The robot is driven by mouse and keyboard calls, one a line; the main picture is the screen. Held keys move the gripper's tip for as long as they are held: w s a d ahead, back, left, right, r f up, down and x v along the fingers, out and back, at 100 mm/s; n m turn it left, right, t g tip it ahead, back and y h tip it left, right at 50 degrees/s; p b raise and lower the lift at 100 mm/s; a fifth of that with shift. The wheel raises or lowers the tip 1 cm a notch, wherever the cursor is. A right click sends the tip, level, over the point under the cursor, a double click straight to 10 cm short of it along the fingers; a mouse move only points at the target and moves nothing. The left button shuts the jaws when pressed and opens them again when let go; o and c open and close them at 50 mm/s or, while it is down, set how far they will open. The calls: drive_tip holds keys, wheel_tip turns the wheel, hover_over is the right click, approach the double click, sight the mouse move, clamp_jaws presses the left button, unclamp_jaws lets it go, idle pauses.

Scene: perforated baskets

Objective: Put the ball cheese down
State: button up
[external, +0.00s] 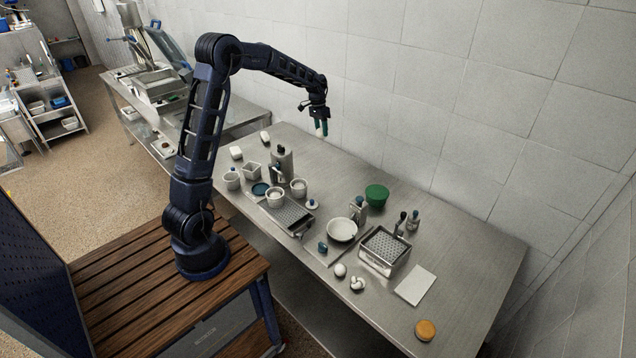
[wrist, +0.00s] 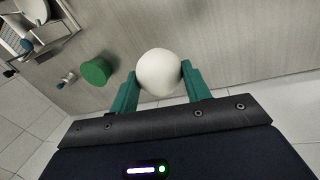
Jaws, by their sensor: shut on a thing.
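The ball cheese (wrist: 159,72) is a smooth white ball between the two green fingertips of my gripper (wrist: 160,80) in the wrist view. My gripper is shut on it. In the external view my gripper (external: 321,130) is raised above the back part of the steel table (external: 470,262), near the tiled wall, and the ball is mostly hidden there by the fingers. The ball is held clear of the table top.
Bare table lies behind the green bowl's left.

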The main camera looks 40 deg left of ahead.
drive_tip(key=shift+s+d+f, duration=0.1)
drive_tip(key=shift+d+f, duration=0.05)
drive_tip(key=shift+d, duration=0.25)
drive_tip(key=a+x, duration=0.1)
drive_tip(key=x, duration=0.5)
drive_tip(key=a+x, duration=0.2)
drive_tip(key=x, duration=0.4)
drive_tip(key=w+a+f+x, duration=0.1)
drive_tip(key=x, duration=0.6)
drive_tip(key=shift+a+f, duration=0.1)
drive_tip(key=shift+f, duration=0.1)
drive_tip(key=o, duration=1)
